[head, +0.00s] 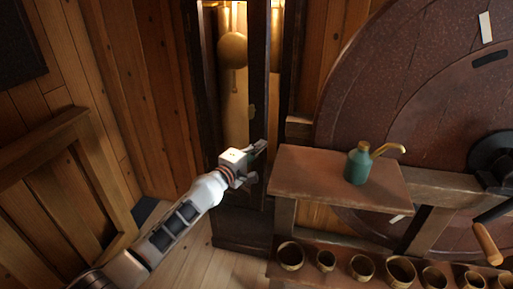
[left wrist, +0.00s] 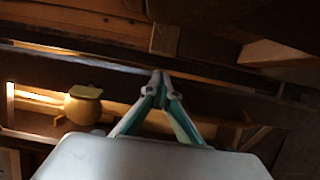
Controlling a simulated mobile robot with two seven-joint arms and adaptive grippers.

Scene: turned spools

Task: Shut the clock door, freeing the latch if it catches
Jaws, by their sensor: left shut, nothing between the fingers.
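The tall dark clock case (head: 238,228) stands at the centre of the head view, its lit inside showing a round brass pendulum bob (head: 232,50). The bob also shows in the left wrist view (left wrist: 84,105). A dark upright (head: 259,70), seemingly the clock door's frame, stands out with lit gaps on both sides, so the door looks ajar. A small fitting (head: 252,111) on it may be the latch. My left gripper (head: 262,146) is shut and empty, its tips at or near this upright; I cannot tell if they touch. Its closed tips show in the left wrist view (left wrist: 160,78).
Below are several small round containers (head: 291,255). A large dark wheel (head: 400,80) stands behind. Wooden panelling (head: 60,160) is at left.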

